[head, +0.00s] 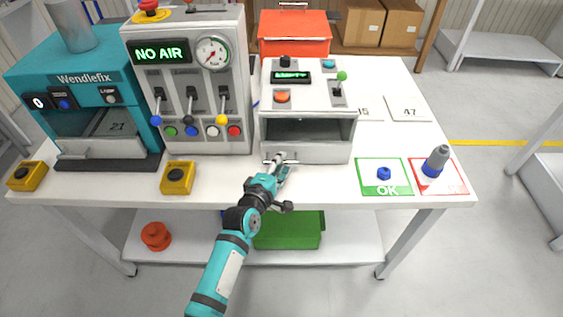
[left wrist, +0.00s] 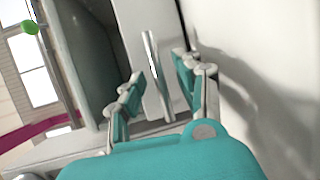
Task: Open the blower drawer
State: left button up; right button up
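The blower is a light grey machine (head: 305,97) in the middle of the table, with a dark opening in its front. Its drawer front (head: 318,153) is the low grey panel below that opening. A thin metal handle (head: 291,160) is on the panel's left part; it also shows as an upright bar in the left wrist view (left wrist: 152,68). My left gripper (head: 280,168) is at the handle. Its teal fingers (left wrist: 157,88) are apart, one on each side of the bar, with gaps visible. My right gripper is not in view.
A grey panel with levers (head: 190,85) and a teal press (head: 85,100) stand to the left. A yellow button box (head: 177,178) sits at the front edge. A green OK mat (head: 365,181) and a red-edged mat (head: 455,182) lie to the right. An orange box (head: 293,32) stands behind.

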pick_arm(q)
jog(key=shift+w+d, duration=0.25)
jog(key=shift+w, duration=0.25)
grip_shut()
